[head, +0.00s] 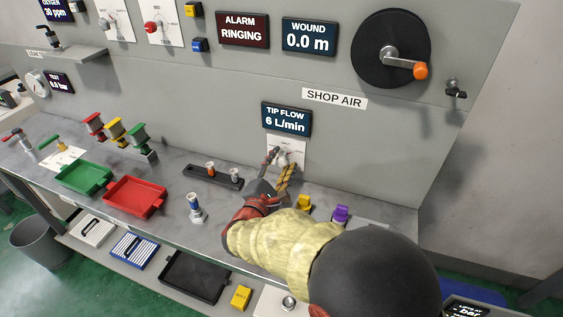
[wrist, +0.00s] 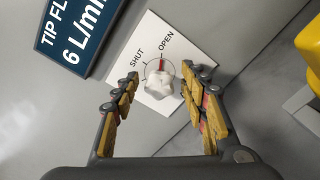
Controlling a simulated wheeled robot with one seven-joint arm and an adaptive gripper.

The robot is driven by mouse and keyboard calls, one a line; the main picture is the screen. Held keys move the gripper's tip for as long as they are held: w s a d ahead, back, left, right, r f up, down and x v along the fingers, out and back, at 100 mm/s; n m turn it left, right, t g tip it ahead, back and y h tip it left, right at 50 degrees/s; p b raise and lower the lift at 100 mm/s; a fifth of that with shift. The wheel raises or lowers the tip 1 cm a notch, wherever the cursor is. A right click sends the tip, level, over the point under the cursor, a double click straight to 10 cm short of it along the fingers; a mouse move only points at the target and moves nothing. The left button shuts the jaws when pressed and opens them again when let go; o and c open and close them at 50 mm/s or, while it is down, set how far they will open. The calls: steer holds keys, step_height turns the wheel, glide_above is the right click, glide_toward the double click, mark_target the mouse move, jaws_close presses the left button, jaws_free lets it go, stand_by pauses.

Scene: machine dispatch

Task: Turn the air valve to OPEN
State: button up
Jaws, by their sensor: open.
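A white lobed knob (wrist: 158,87) sits on a white plate (wrist: 182,52) marked SHUT and OPEN. A red pointer (wrist: 162,66) above the knob points toward the OPEN side. My gripper (wrist: 160,75) is open, with one finger on each side of the knob; contact cannot be told. In the head view, my gripper (head: 280,168) is at the plate (head: 299,147) low on the panel and hides most of the knob. The TIP FLOW display (head: 286,118) above it reads 6 L/min. A SHOP AIR label (head: 335,98) is higher up.
A yellow block (head: 304,203) and a purple one (head: 341,214) stand close to my arm on the bench. A dark rack (head: 213,177) lies left of my gripper. Red (head: 135,197) and green (head: 84,177) trays are farther left. A crank reel (head: 391,50) is upper right.

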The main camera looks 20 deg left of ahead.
steer(key=s, duration=1.1)
steer(key=shift+s+a, duration=0.3)
steer(key=shift+a, duration=0.1)
